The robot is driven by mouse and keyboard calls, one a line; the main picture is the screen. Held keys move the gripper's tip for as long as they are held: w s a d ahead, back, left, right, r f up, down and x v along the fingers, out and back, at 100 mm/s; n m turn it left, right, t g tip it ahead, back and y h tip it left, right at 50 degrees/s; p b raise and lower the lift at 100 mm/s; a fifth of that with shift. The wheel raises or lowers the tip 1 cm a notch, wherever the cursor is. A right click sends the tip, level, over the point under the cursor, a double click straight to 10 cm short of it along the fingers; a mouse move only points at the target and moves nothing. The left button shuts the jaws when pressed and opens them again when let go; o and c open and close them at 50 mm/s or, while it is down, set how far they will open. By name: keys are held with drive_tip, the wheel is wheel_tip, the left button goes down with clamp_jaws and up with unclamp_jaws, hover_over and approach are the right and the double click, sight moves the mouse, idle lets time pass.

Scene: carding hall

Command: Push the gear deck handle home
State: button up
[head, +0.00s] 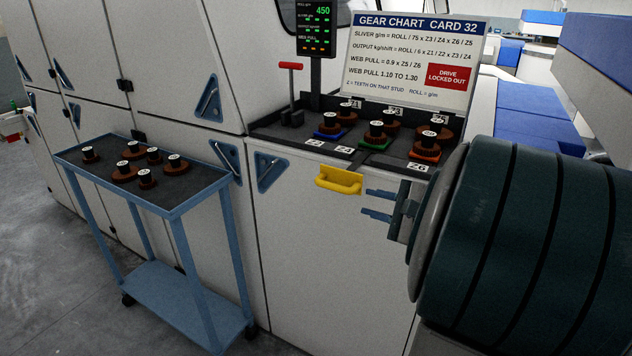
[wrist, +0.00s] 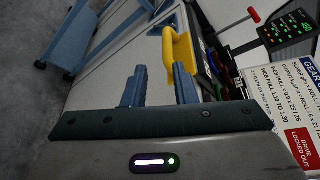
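The yellow handle (head: 338,180) sits below the front edge of the dark gear deck (head: 275,133), at the top of the white cabinet front. My gripper (head: 366,202) is to the right of the handle and apart from it. Its two blue fingers are spread with nothing between them. In the wrist view, the yellow handle (wrist: 180,48) lies just beyond the fingertips, towards the right finger. From these views I cannot tell how far out the deck stands.
Gears on studs, such as a green-based one (head: 376,133), stand on the deck. A red-topped lever (head: 290,90), a display (head: 316,28) and a gear chart card (head: 415,58) reading "DRIVE LOCKED OUT" stand behind. A blue trolley (head: 190,200) with several gears stands left.

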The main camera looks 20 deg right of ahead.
sight(342, 189)
drive_tip(key=x, duration=0.4)
drive_tip(key=p+x, duration=0.1)
drive_tip(key=x, duration=0.4)
drive_tip(key=d+p+x, duration=0.1)
drive_tip(key=x, duration=0.3)
drive_tip(key=shift+w+r, duration=0.25)
drive_tip(key=shift+w, duration=0.25)
